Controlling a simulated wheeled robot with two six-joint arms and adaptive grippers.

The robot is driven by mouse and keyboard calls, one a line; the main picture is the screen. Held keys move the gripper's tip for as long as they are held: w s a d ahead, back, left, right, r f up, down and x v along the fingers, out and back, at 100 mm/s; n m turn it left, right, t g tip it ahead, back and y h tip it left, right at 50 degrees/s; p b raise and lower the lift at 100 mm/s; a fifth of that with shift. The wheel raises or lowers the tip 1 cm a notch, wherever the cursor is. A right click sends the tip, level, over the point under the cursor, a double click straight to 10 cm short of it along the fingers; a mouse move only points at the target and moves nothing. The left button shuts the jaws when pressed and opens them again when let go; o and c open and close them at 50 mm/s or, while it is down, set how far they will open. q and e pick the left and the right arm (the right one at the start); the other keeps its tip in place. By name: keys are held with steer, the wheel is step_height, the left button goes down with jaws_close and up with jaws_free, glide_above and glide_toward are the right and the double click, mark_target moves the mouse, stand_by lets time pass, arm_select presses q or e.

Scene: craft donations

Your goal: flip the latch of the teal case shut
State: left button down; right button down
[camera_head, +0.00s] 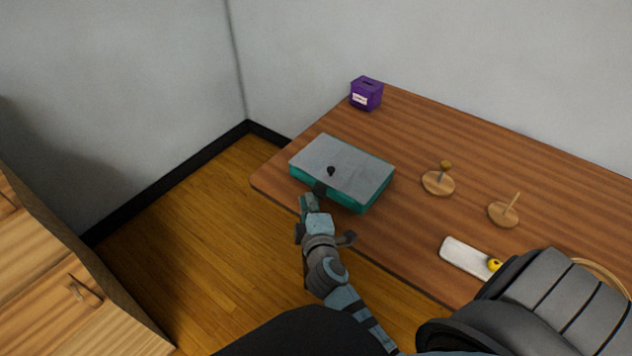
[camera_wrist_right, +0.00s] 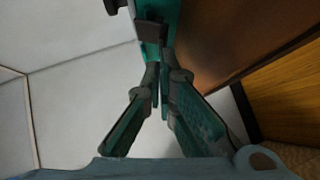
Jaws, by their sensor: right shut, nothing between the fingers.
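The teal case (camera_head: 361,204) lies on the left end of the table, its grey lid (camera_head: 346,164) down flat. A small black knob (camera_head: 331,171) stands up from the lid. A dark latch (camera_head: 319,188) is at the case's front edge. In the right wrist view the latch (camera_wrist_right: 151,31) sits against the teal wall (camera_wrist_right: 151,50). My right gripper (camera_head: 307,201) is just in front of the latch. In the right wrist view its fingers (camera_wrist_right: 160,69) are shut and empty, close to the latch; I cannot tell whether they touch it. My left gripper is out of view.
A purple box (camera_head: 366,94) stands at the back of the table (camera_head: 455,135). Two round wooden stands (camera_head: 438,184) (camera_head: 503,215) and a white tray (camera_head: 462,257) with a yellow ball (camera_head: 494,265) are right of the case. A wooden cabinet (camera_head: 50,270) stands at the left.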

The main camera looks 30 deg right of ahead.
steer(key=shift+f+n+h+b, duration=0.3)
steer(key=shift+f+b, duration=0.1)
steer(key=shift+b, duration=0.7)
stand_by(0.3)
steer(key=shift+r+t, duration=0.1)
steer(key=shift+t, duration=0.2)
